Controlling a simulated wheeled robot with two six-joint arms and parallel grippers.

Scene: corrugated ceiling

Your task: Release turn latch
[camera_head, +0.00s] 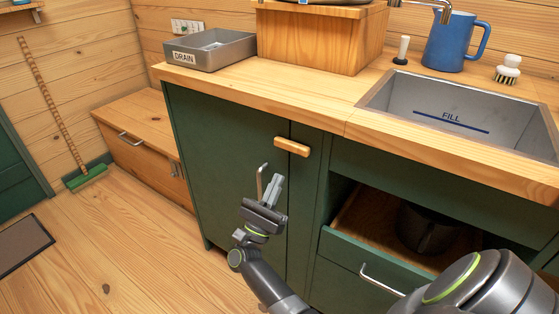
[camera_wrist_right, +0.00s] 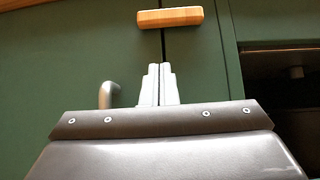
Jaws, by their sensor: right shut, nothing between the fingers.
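The turn latch is a light wooden bar (camera_head: 292,147) near the top of the green cabinet front. It lies roughly horizontal across the seam between the door (camera_head: 225,150) and the panel to its right. In the right wrist view the latch (camera_wrist_right: 170,17) is at the top, crossing the seam. My right gripper (camera_head: 277,180) is shut and empty, below the latch and beside the metal door handle (camera_head: 260,182). In the wrist view its fingertips (camera_wrist_right: 159,70) point up toward the latch, with a visible gap between. My left gripper is not in view.
An open drawer (camera_head: 350,250) with a dark pot (camera_head: 425,228) juts out at right. The wooden countertop (camera_head: 290,110) overhangs the door. A sink (camera_head: 455,110), blue jug (camera_head: 450,42) and DRAIN tray (camera_head: 208,52) are above. The floor at left is mostly clear.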

